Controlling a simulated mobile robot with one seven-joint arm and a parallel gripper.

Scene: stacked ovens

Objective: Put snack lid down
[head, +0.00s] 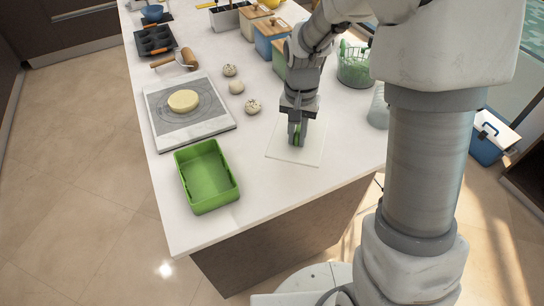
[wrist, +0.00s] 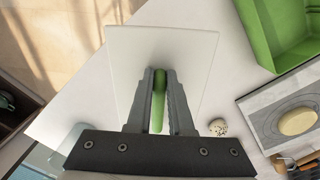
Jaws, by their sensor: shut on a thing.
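The snack lid (head: 312,152) looks like a pale, flat square panel with a green bar-shaped grip (wrist: 159,105) in its middle. In the head view it is flat at the near right part of the white counter, at or just above the surface; I cannot tell whether it touches. It also fills the middle of the wrist view (wrist: 198,55). My gripper (head: 296,138) points down over its middle and is shut on the green grip, with a finger on each side. The fingers hide part of the grip.
An open, empty green box (head: 230,194) stands left of the lid near the counter's edge. A board with a dough disc (head: 184,101) lies behind it. A green basket (head: 354,70) and canisters (head: 272,42) stand farther back.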

